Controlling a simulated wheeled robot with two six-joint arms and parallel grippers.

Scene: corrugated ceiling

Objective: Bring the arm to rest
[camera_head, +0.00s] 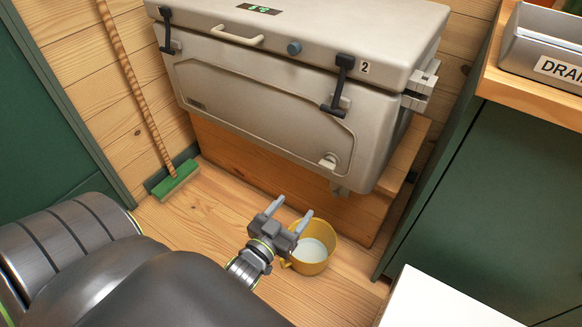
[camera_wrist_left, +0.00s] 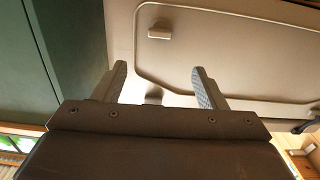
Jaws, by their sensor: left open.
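My left arm comes in from the left in the head view. My left gripper (camera_head: 290,214) is open with nothing between its fingers. It appears just left of and partly in front of a yellow mug (camera_head: 318,262) with white contents; I cannot tell the height gap between them. In the left wrist view the two fingers of my left gripper (camera_wrist_left: 163,88) are spread apart, with the cooler's front face behind them. My right gripper is in neither view.
A large beige cooler (camera_head: 250,108), lid shut, stands on a wooden base (camera_head: 250,155). A green broom (camera_head: 175,178) leans at the left. A green cabinet (camera_head: 490,200) stands right, with a grey bin (camera_head: 545,45) on top. A white surface (camera_head: 440,305) is at the lower right.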

